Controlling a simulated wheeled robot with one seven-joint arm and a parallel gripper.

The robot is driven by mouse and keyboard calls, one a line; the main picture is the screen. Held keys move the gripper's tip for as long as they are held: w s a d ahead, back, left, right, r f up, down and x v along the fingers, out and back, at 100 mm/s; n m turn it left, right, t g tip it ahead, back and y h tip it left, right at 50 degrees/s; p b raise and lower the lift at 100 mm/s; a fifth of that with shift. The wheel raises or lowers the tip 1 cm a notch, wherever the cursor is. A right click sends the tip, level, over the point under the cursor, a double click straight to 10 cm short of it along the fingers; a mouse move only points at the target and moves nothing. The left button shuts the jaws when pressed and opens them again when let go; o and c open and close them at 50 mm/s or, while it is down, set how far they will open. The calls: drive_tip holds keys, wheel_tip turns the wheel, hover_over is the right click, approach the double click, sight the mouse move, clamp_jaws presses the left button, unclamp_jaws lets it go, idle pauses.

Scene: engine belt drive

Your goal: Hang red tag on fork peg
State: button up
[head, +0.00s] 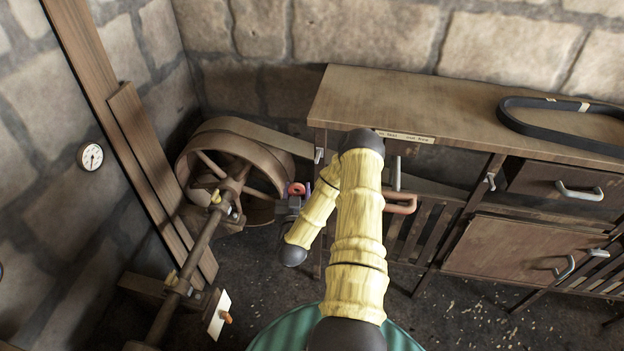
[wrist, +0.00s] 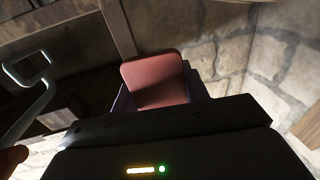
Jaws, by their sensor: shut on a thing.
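The red tag (wrist: 153,80) is a flat, rounded plate between the dark fingers of my gripper (wrist: 155,100) in the wrist view. Its lower part is hidden by the gripper body. In the head view the small red tag (head: 296,188) shows at the tip of my gripper (head: 293,203), just right of the large pulley wheel. The gripper is shut on the tag and holds it in the air. I cannot make out the fork peg for certain; my arm covers part of the area beside the bench.
A wooden bench (head: 450,110) carries a black belt (head: 560,122) at right. A brown pulley wheel (head: 232,165) sits on a shaft (head: 188,262) at left. A lever with an orange grip (head: 402,204) stands right of my arm. A grey bent bar (wrist: 35,85) is left in the wrist view.

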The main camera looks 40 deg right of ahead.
drive_tip(key=shift+s+d+r+m+g+h, duration=0.15)
drive_tip(key=shift+d+r+m, duration=0.1)
drive_tip(key=shift+d, duration=0.15)
drive_tip(key=shift+s+d+r+m+g+h, duration=0.15)
drive_tip(key=shift+d+r, duration=0.05)
drive_tip(key=shift+d, duration=0.2)
drive_tip(key=d+r, duration=0.1)
drive_tip(key=s+d+r+m+g+h, duration=0.1)
drive_tip(key=shift+d+r+m+g+h, duration=0.3)
drive_tip(key=shift+d, duration=0.05)
drive_tip(key=shift+w+d+r+p, duration=0.1)
drive_tip(key=shift+w+r+p, duration=0.05)
drive_tip(key=shift+p, duration=0.3)
drive_tip(key=shift+w+d+p, duration=0.25)
drive_tip(key=shift+d+p, duration=0.1)
drive_tip(key=shift+p, duration=0.45)
drive_tip(key=shift+w+d+p, duration=0.15)
drive_tip(key=shift+d+p, duration=0.1)
drive_tip(key=shift+p, duration=0.35)
drive_tip(key=shift+w+d, duration=0.1)
